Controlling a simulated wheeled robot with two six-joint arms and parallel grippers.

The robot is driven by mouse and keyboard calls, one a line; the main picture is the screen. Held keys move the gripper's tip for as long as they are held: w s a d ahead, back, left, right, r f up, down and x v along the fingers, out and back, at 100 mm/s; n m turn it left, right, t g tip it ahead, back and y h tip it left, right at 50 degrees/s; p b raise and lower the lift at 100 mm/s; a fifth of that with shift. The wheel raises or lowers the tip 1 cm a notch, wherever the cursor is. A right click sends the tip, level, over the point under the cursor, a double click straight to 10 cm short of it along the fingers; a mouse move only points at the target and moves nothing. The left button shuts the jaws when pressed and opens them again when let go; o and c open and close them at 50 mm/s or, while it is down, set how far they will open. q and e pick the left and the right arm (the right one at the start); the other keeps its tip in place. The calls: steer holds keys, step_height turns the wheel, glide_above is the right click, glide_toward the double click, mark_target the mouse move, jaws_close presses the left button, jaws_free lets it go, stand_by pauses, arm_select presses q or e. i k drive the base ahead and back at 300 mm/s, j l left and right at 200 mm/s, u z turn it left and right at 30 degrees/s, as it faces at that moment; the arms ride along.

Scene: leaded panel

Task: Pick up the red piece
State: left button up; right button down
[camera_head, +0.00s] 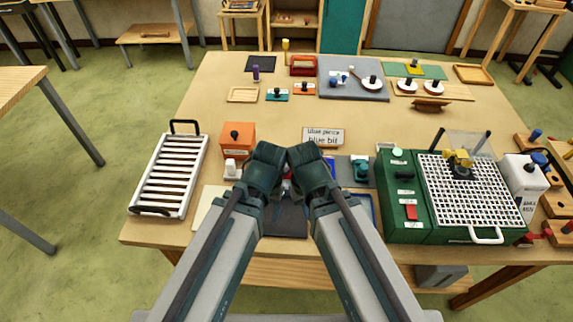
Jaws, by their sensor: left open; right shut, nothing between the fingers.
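My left gripper (267,152) and my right gripper (302,153) are side by side over the front middle of the table, nearly touching at their tips. My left gripper is open and my right one is shut; I see nothing held in either.
A white slatted rack (172,172) and an orange box (237,138) stand left. A green machine with a white grid (405,232) and a white bottle (524,178) stand right. A grey board (340,70) with knobbed tools lies at the back. The table (215,80) is clear mid-left.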

mark_target(286, 173)
steer(key=z, duration=1.45)
steer(key=u, duration=1.45)
steer(key=z, duration=1.1)
steer(key=j+z, duration=0.1)
steer(key=z, duration=0.25)
steer(key=k+j+z, duration=0.1)
steer(key=z, duration=0.2)
steer(key=k+j, duration=0.6)
